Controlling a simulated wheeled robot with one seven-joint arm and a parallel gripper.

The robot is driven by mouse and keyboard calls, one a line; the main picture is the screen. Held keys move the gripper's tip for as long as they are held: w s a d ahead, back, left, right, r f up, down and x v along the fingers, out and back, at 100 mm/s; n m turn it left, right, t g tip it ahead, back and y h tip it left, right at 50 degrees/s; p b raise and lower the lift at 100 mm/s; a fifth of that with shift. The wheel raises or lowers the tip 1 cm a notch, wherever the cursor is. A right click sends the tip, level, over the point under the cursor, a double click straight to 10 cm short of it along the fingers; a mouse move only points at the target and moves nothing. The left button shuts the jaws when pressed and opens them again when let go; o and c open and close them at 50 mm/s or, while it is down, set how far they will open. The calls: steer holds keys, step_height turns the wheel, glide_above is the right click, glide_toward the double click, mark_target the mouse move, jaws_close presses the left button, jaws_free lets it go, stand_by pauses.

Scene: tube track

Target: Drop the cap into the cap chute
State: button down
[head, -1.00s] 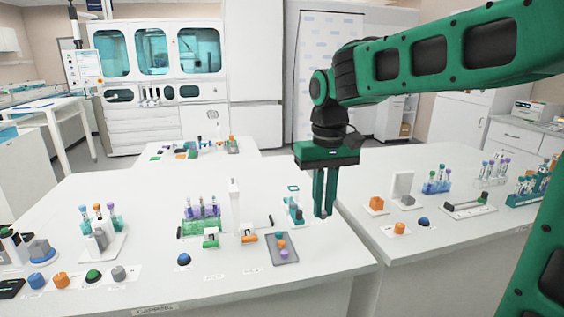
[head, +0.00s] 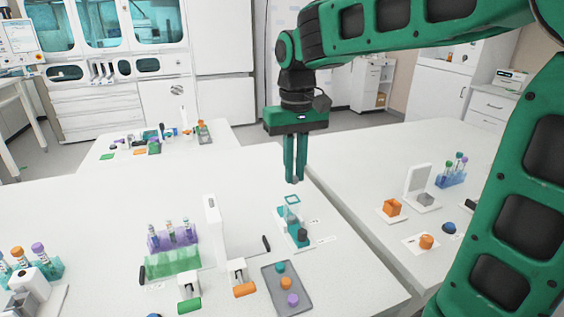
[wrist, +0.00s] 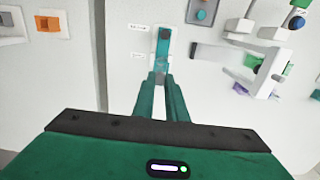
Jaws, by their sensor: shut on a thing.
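My gripper (head: 294,181) points straight down with its green fingers together. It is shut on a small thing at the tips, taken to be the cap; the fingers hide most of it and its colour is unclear. The likely cap chute is a teal stand (head: 297,240) with a clear upright box and a teal rim (head: 292,200) on top. In the head view the fingertips are just above that rim, apart from it. In the wrist view the fingertips (wrist: 160,78) line up with the teal stand (wrist: 163,50).
A grey tray (head: 269,272) holds teal, orange and purple caps. A white post (head: 215,230) and a purple tube rack (head: 158,240) stand to the left. A second table (head: 360,165) at the right carries orange and grey blocks. Bare tabletop lies behind the stand.

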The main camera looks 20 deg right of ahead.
steer(key=shift+w, duration=0.2)
steer(key=shift+a, duration=0.15)
steer(key=shift+f, duration=0.1)
steer(key=shift+f, duration=2.55)
steer(key=shift+s+r, duration=0.1)
steer(key=shift+r, duration=0.15)
steer(key=shift+f, duration=0.25)
